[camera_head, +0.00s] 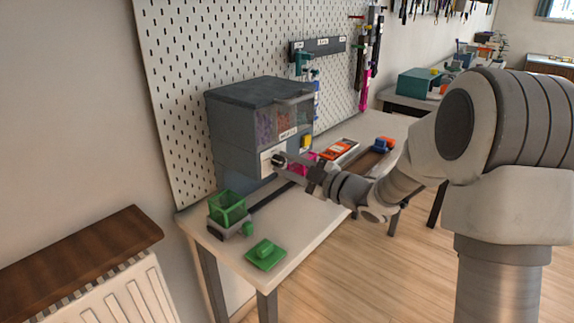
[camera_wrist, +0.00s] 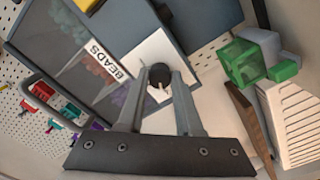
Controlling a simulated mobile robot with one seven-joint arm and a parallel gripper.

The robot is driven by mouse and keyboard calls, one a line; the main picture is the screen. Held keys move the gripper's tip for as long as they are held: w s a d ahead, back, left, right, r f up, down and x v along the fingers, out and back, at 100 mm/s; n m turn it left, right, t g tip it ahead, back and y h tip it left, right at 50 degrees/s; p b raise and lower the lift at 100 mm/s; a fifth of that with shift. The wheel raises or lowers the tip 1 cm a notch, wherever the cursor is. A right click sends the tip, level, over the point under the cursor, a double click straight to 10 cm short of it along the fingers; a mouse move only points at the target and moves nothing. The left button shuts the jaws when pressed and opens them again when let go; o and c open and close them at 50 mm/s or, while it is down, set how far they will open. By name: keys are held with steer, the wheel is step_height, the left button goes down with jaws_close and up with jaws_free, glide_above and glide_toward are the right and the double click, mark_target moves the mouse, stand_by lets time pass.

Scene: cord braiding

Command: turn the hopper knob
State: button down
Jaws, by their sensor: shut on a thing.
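The hopper (camera_head: 232,122) is a grey box with a dark lid and a clear front window showing beads. It stands on the table against the pegboard, and its label reads BEADS in the wrist view (camera_wrist: 103,61). A dark round knob (camera_wrist: 159,74) sits on a white plate (camera_wrist: 137,62) on its front. My gripper (camera_head: 281,162) reaches the knob from the right. In the wrist view my gripper (camera_wrist: 160,84) has its two fingers on either side of the knob, shut on it. The fingertips hide part of the knob in the head view.
A green open box (camera_head: 227,207) stands on a grey base at the table's front left, with a green lid-like piece (camera_head: 265,254) nearby. The pegboard (camera_head: 200,50) rises behind the hopper.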

steer(key=shift+m+p, duration=0.3)
steer(key=shift+p, duration=0.05)
steer(key=m+p, duration=0.2)
steer(key=shift+r+m+p, duration=0.2)
steer(key=shift+m+p, duration=0.1)
steer(key=shift+m, duration=0.1)
steer(key=m+p, duration=0.2)
steer(key=shift+m, duration=0.3)
steer(key=m+p, duration=0.4)
steer(key=shift+f+m+p, duration=0.2)
steer(key=shift+m+p, duration=0.5)
steer(key=shift+m, duration=0.2)
steer(key=c, duration=0.6)
jaws_free()
